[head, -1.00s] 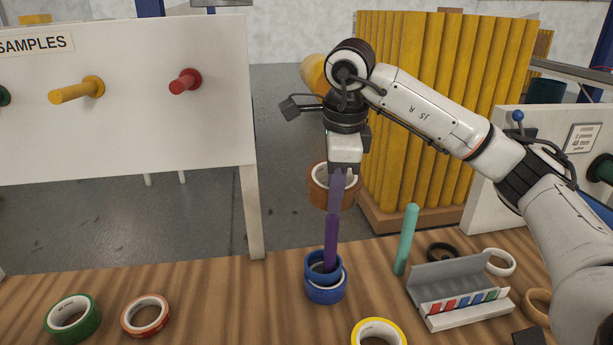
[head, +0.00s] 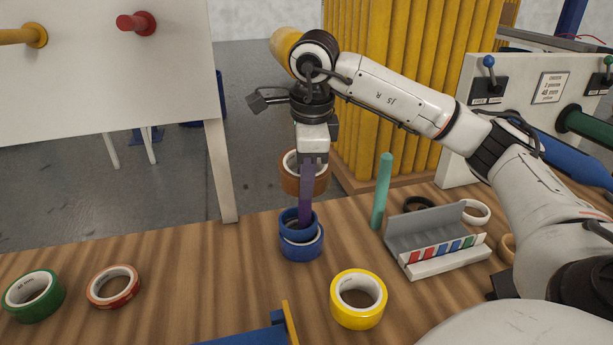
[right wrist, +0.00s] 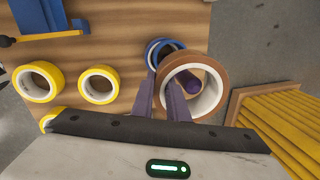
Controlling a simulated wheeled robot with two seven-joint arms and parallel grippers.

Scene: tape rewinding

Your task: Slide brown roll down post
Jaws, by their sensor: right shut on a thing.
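The brown roll (head: 290,181) is gripped at its rim by my right gripper (head: 306,190), with the purple fingers on its near side. It is above the blue rolls (head: 301,245) stacked at the foot of the purple post (head: 305,217). In the right wrist view the brown roll (right wrist: 219,64) is between the fingers (right wrist: 163,82) and the post's rounded top (right wrist: 208,78) shows inside its hole. I cannot tell how far the post reaches through. Fingers hide part of the post. My left gripper is not in view.
A teal post (head: 381,190) and grey box with coloured strips (head: 440,246) stand right of the post. A yellow roll (head: 358,300), red roll (head: 114,287) and green roll (head: 33,295) lie on the table (head: 210,300). A blue object (head: 262,338) is at the front edge.

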